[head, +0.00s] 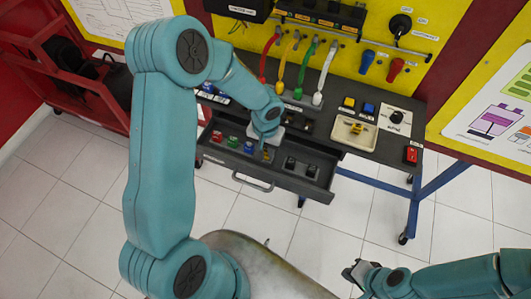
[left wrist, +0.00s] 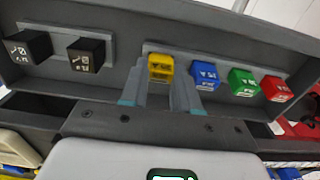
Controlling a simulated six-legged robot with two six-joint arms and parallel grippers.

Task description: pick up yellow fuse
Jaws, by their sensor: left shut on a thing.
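The yellow fuse (left wrist: 160,68) sits in a row on a grey holder strip in the open drawer (head: 316,188), beside the blue fuse (left wrist: 205,76), green fuse (left wrist: 241,82) and red fuse (left wrist: 276,88). My left gripper (left wrist: 160,84) has one finger on each side of the yellow fuse and is shut on it. The fuse still appears to be at its place in the strip. In the head view my left gripper (head: 268,143) reaches down into the drawer and mostly hides the fuse. My right gripper (head: 350,272) is low over the floor, away from the bench; its finger gap is unclear.
Two black relays (head: 290,163) sit in the same drawer. On the bench top are a beige tray (head: 340,138) with a yellow item, yellow and blue blocks, and a red switch box (head: 412,155). Colored cables (head: 303,68) hang at the back panel. Floor in front is clear.

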